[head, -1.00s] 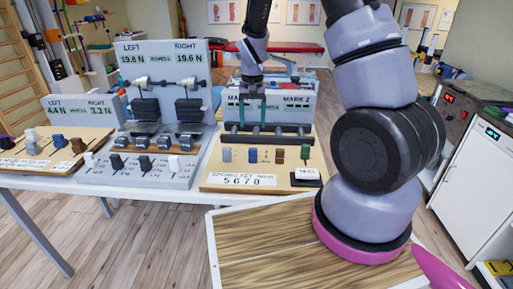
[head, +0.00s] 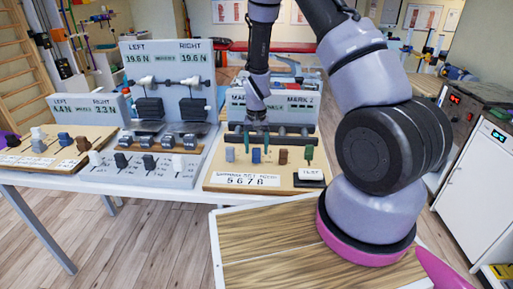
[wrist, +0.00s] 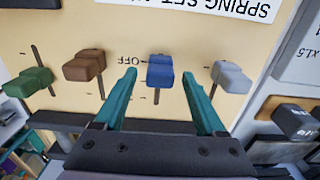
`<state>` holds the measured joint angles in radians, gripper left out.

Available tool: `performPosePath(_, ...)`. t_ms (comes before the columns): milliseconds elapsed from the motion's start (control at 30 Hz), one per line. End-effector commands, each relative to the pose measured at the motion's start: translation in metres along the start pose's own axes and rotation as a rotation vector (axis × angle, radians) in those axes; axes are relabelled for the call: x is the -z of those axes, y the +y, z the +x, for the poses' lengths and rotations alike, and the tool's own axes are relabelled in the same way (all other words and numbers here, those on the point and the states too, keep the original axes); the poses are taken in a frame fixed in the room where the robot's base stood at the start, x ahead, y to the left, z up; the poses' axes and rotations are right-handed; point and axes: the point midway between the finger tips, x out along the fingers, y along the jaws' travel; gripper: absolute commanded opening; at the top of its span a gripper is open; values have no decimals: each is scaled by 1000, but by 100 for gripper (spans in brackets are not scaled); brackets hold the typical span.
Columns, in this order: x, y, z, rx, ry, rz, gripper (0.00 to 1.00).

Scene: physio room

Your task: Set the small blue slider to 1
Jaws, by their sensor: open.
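On the right board (head: 215,178), a row of sliders has grey, blue, brown and green knobs. The blue slider's knob (head: 255,156) stands second from the left. In the wrist view, which shows the board upside down, the blue knob (wrist: 160,70) sits beside the word OFF on its upright slot. My gripper (head: 254,142) is open, with its teal fingers (wrist: 159,82) on either side of the blue knob. Any contact cannot be told. The slot continues below the knob in the wrist view.
The brown knob (wrist: 84,66) and grey knob (wrist: 230,76) flank the fingers closely. A green knob (wrist: 30,82) is farther left. A dark bar (head: 290,128) and display panel (head: 300,108) stand behind the sliders. Another board (head: 40,158) with knobs lies far left.

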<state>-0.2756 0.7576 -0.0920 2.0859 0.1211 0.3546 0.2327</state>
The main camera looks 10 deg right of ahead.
Motion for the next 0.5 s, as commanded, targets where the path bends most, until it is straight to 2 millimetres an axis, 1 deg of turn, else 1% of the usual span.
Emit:
performPosePath(100, 0, 0, 0, 0, 0, 0, 72)
performPosePath(133, 0, 0, 0, 0, 0, 0, 65)
performPosePath(167, 0, 0, 0, 0, 0, 0, 53)
performPosePath(200, 0, 0, 0, 0, 0, 0, 38)
performPosePath(267, 0, 0, 0, 0, 0, 0, 15)
performPosePath(300, 0, 0, 0, 0, 0, 0, 0)
performPosePath(500, 0, 0, 0, 0, 0, 0, 0)
